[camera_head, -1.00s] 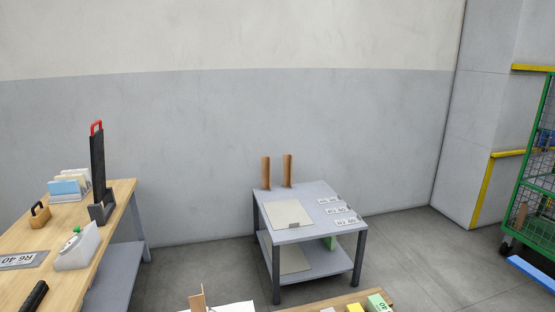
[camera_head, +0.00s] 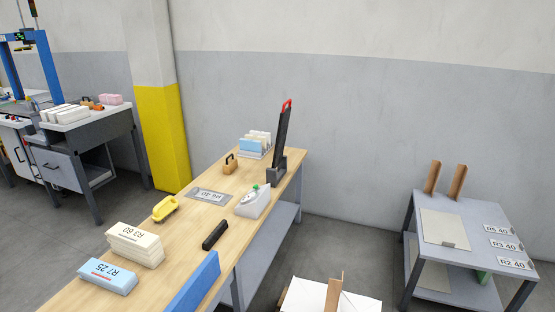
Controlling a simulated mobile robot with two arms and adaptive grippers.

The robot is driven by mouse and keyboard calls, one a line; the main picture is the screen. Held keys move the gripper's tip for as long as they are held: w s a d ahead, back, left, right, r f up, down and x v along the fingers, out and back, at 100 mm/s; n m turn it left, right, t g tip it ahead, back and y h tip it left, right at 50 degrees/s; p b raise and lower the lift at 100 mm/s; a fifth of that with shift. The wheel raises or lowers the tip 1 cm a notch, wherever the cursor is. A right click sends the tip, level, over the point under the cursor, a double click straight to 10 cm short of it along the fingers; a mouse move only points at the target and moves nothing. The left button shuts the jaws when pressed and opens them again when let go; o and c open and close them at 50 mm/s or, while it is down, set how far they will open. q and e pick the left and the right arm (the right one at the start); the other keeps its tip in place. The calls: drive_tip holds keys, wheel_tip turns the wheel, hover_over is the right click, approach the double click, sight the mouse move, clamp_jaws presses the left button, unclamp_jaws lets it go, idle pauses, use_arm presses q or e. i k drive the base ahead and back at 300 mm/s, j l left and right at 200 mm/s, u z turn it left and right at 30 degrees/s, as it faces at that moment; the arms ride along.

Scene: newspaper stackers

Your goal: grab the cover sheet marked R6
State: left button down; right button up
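A flat grey plate with a white label (camera_head: 209,195) lies on the wooden bench. Its print appears upside down and seems to read R6 40. A small tan block with a dark handle (camera_head: 230,165) stands behind it, and a yellow brush (camera_head: 165,208) lies to its front left. White labels reading R5 40 (camera_head: 498,229), R3 40 (camera_head: 506,244) and R2 40 (camera_head: 515,263) lie on the grey stand at the right. Neither of my grippers is in view.
The wooden bench (camera_head: 185,235) also holds a cream stack (camera_head: 135,243), a blue bundle marked R7 25 (camera_head: 107,276), a black bar (camera_head: 215,235), a white dispenser (camera_head: 252,202) and a tall black tool (camera_head: 282,140). A yellow-based pillar (camera_head: 165,135) stands behind. Floor shows between bench and stand.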

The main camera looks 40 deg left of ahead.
sight(200, 194)
drive_tip(key=u, duration=1.8)
drive_tip(key=j+u, duration=0.1)
drive_tip(key=u, duration=0.25)
drive_tip(key=j+u, duration=0.1)
drive_tip(key=u, duration=0.3)
drive_tip(key=j+u, duration=0.1)
drive_tip(key=u, duration=0.25)
drive_tip(key=i+j+u, duration=0.35)
drive_tip(key=i+j, duration=0.95)
drive_tip(key=i, duration=0.4)
drive_tip(key=i+z, duration=0.1)
drive_tip(key=i, duration=0.45)
drive_tip(key=i+j, duration=0.15)
drive_tip(key=i, duration=0.35)
drive_tip(key=i+j+z, duration=0.15)
drive_tip(key=i, duration=0.35)
drive_tip(key=i+l+z, duration=0.2)
drive_tip(key=z, duration=0.2)
drive_tip(key=i+l+z, duration=0.1)
drive_tip(key=i+z, duration=0.75)
drive_tip(key=i+j+z, duration=0.1)
drive_tip(key=i+z, duration=0.15)
drive_tip(key=z, duration=0.2)
drive_tip(key=i+j+z, duration=0.2)
drive_tip(key=z, duration=0.2)
drive_tip(key=i, duration=0.15)
